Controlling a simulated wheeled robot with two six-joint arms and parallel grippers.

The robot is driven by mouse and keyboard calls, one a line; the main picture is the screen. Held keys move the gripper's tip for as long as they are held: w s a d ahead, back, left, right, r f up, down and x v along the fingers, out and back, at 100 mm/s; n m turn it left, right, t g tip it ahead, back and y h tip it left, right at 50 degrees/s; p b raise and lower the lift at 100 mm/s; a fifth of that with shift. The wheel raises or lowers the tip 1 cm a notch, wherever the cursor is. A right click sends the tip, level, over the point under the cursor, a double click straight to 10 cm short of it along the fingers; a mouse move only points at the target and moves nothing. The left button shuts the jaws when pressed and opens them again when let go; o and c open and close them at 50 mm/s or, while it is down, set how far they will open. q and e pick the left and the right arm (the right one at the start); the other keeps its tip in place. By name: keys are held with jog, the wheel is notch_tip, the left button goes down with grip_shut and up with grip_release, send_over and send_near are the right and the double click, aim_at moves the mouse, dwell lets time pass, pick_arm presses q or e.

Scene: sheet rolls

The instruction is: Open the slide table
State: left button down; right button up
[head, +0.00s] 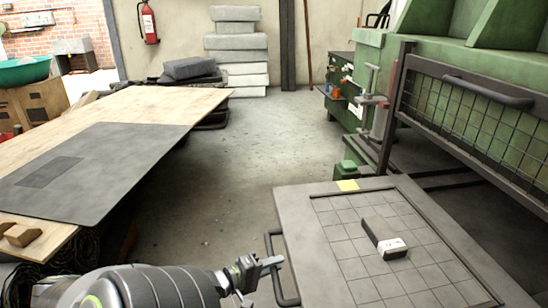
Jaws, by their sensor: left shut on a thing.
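The slide table (300,215) is a grey flat top with a grid, low in the front right of the head view. A dark bar handle (270,240) runs along its left edge. My left gripper (268,275) reaches in from the lower left and is shut on this handle, at about its middle. The lower part of the grip is partly hidden by the fingers. A dark block with a white label (383,237) lies on the grid. My right gripper is not in view.
A green machine (440,58) with a mesh guard (470,105) stands right, behind the slide table. A wooden table with a dark mat (110,165) is on the left. Bare concrete floor (240,165) lies between them. Grey stacked slabs (237,45) stand at the back.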

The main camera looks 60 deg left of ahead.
pick_arm(q)
jog(key=c, duration=1.3)
grip_release()
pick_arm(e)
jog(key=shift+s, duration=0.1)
pick_arm(q)
jog(key=shift+s, duration=0.1)
jog(key=shift+s, duration=0.3)
jog(key=s+r, duration=0.1)
jog(key=s, duration=0.4)
jog(key=s+r+p, duration=0.1)
jog(key=s, duration=0.5)
jog(key=s+r+p, duration=0.1)
jog(key=s, duration=0.4)
jog(key=shift+s, duration=0.2)
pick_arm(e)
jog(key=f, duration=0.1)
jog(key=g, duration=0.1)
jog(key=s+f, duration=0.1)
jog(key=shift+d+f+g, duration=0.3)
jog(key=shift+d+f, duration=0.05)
pick_arm(q)
jog(key=shift+d, duration=0.1)
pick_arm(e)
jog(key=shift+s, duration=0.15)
